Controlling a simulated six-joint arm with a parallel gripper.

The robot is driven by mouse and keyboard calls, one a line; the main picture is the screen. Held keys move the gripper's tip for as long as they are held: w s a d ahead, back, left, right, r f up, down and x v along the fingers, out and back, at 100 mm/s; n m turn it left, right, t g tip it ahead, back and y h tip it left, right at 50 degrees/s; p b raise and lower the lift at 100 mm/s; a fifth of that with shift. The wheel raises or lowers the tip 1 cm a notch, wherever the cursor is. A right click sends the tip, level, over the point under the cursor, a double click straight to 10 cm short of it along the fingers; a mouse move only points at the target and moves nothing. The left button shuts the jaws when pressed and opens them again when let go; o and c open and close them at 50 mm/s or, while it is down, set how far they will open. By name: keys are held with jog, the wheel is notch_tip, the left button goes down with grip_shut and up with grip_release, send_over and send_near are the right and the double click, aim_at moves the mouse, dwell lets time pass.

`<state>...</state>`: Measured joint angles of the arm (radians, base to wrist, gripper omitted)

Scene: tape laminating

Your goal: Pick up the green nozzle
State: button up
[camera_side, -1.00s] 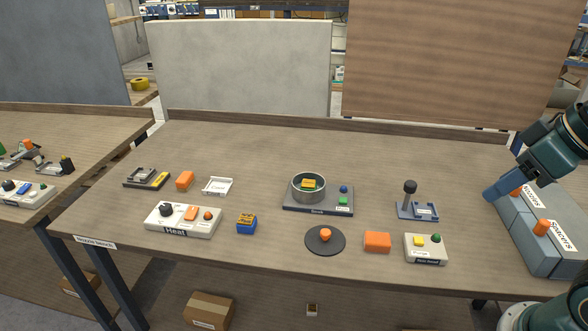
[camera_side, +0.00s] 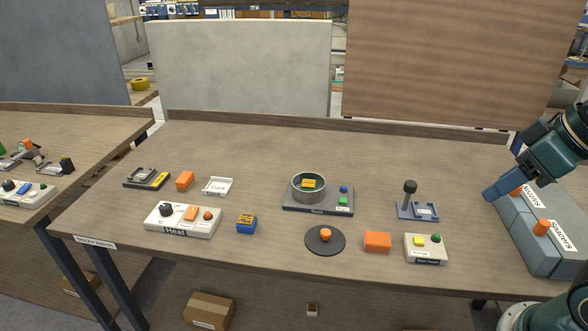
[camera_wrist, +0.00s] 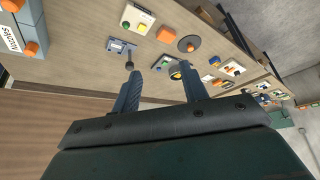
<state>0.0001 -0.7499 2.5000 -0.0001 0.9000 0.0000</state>
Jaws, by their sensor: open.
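No green nozzle can be made out in either view. A grey drawer box (camera_side: 540,264) stands at the table's right end, with one part labelled "Nozzles" and one labelled "Spacers". The drawers look shut, so their contents are hidden. The nozzle drawer's orange knob (camera_side: 517,191) is partly covered by my arm. My gripper (camera_side: 490,194) is above the table just left of the box. In the wrist view my gripper (camera_wrist: 160,82) is open, with nothing between its fingers.
A blue stand with a black-knobbed lever (camera_side: 410,190), a white box with yellow and green knobs (camera_side: 426,256), an orange block (camera_side: 377,242) and a black disc (camera_side: 325,249) lie to the left. A round pot (camera_side: 308,194) stands mid-table. The back of the table is clear.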

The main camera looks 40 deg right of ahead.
dwell(0.3)
jog(key=shift+o, duration=0.6)
jog(key=shift+w+r, duration=0.1)
jog(key=w+a+r+n+g+y, duration=0.1)
jog(key=w+r+n+g, duration=0.2)
jog(key=w, duration=1.6)
jog(key=w+f+n, duration=0.3)
jog(key=w+f, duration=0.3)
jog(key=w, duration=0.4)
jog(key=w+f+n+y, duration=0.1)
jog(key=w+f+n, duration=0.2)
jog(key=w+f, duration=0.3)
jog(key=w, duration=0.4)
jog(key=shift+d+f, duration=0.35)
jog(key=shift+f, duration=0.1)
